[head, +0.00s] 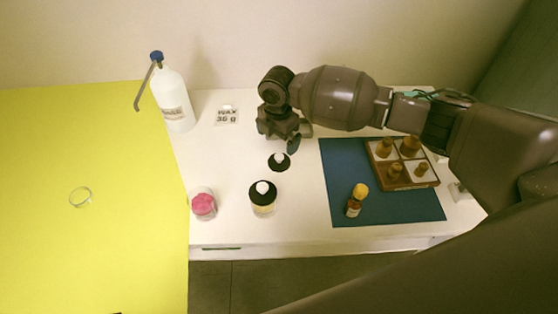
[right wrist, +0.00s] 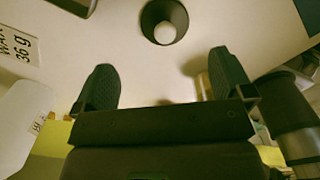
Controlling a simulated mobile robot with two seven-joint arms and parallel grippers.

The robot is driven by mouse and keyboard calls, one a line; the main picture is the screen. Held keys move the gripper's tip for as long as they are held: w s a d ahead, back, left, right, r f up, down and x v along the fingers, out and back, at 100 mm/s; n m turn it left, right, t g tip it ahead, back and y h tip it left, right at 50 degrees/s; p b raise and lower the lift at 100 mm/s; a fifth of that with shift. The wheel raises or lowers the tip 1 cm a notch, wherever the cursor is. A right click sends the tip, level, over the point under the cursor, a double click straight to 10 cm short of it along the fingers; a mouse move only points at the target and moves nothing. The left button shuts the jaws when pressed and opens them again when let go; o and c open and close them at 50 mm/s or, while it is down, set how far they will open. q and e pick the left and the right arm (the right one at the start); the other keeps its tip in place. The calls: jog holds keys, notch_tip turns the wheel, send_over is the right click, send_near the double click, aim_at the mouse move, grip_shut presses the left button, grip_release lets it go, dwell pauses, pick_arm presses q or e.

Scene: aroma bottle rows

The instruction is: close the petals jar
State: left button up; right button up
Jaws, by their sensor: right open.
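The petals jar (head: 203,206) is a small glass jar with pink contents, standing without a lid near the front left of the white table. A loose black lid with a white knob (head: 279,161) lies on the table behind and right of it. The same lid shows at the top of the right wrist view (right wrist: 164,20). My right gripper (head: 287,138) is open and empty, just behind and above the lid. Its two fingers (right wrist: 165,82) are spread apart in the right wrist view, with the lid beyond them. My left gripper is not in view.
A second jar with a black lid (head: 262,200) stands right of the petals jar. A blue mat (head: 345,160) holds an amber bottle (head: 355,200) and a wooden tray (head: 405,186) with several bottles. A wash bottle (head: 172,100) and a "WAX 36 g" card (head: 227,115) stand at the back left.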

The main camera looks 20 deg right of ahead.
aim_at(279, 156)
notch_tip(279, 156, down, 3)
jog(key=shift+r, duration=0.1)
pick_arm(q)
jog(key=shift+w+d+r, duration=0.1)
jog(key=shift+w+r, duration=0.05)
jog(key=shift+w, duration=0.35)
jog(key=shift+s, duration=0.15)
pick_arm(e)
jog(key=shift+r, duration=0.1)
jog(key=shift+s+f, duration=0.1)
jog(key=shift+f, duration=0.35)
jog(key=f, duration=0.3)
jog(key=f+b, duration=0.1)
jog(key=shift+s+d+f, duration=0.1)
jog(key=shift+s+f, duration=0.15)
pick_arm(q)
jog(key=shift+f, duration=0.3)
pick_arm(e)
jog(key=shift+r, duration=0.1)
jog(key=shift+c, duration=0.4)
jog(key=c, duration=0.9)
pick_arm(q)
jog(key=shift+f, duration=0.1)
